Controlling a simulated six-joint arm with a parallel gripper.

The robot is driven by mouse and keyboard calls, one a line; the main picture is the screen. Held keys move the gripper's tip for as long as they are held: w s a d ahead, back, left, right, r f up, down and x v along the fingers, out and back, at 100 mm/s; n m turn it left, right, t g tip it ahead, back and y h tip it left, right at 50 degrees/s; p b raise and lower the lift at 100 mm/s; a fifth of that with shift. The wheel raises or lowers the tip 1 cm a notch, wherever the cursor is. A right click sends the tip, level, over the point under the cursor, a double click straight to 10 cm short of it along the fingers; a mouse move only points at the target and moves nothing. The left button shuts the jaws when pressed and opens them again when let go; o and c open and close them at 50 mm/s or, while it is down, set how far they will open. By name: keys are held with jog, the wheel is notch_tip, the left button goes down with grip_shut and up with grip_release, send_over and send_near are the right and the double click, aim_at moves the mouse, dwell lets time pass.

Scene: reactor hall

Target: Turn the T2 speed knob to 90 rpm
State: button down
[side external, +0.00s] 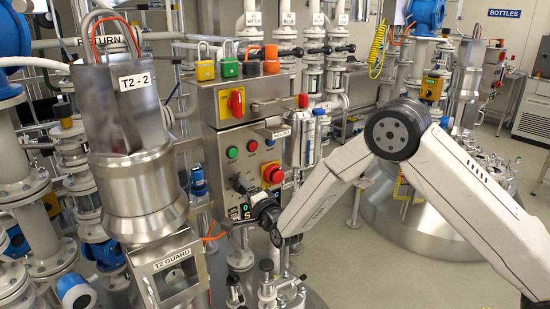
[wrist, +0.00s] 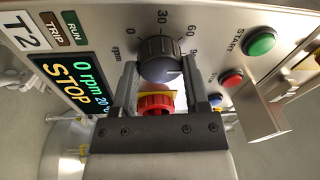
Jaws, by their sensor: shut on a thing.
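The T2 speed knob (wrist: 160,52) is dark, round and ribbed, on a steel panel in the wrist view. A scale with 0, 30, 60 and 90 surrounds it. My gripper (wrist: 161,66) has one finger on each side of the knob and is shut on it. No pointer mark on the knob can be made out. The display (wrist: 68,82) beside it reads 0 rpm, 20 °C and STOP. In the side external view my gripper (side external: 262,207) is at the panel's lower part, and the knob is largely hidden there. The display (side external: 243,210) shows partly.
A green START button (wrist: 261,43), a red button (wrist: 232,79) and a blue button (wrist: 216,100) lie close to the knob. A red emergency stop (wrist: 155,104) shows between my fingers. A steel bracket (wrist: 260,110) juts out at the right. The T2-2 vessel (side external: 128,160) stands left of the panel.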

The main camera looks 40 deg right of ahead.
jog(key=shift+c, duration=0.4)
grip_release()
jog(key=shift+s, duration=0.15)
jog(key=s, duration=0.7)
jog(key=shift+s+a+f, duration=0.25)
jog(key=shift+a+f, duration=0.05)
jog(key=shift+f, duration=0.05)
jog(key=s+d+f+n+g, duration=0.1)
jog(key=s+d+n+g, duration=0.3)
jog(key=s+n+g, duration=0.4)
jog(key=s+d+f+n+g+y, duration=0.1)
jog(key=s+d+n+g, duration=0.3)
jog(key=s, duration=1.3)
jog(key=f+n+g, duration=0.1)
jog(key=n+g, duration=0.3)
jog(key=shift+s+d+n+y, duration=0.3)
jog(key=shift+s+n, duration=0.05)
jog(key=shift+n, duration=0.05)
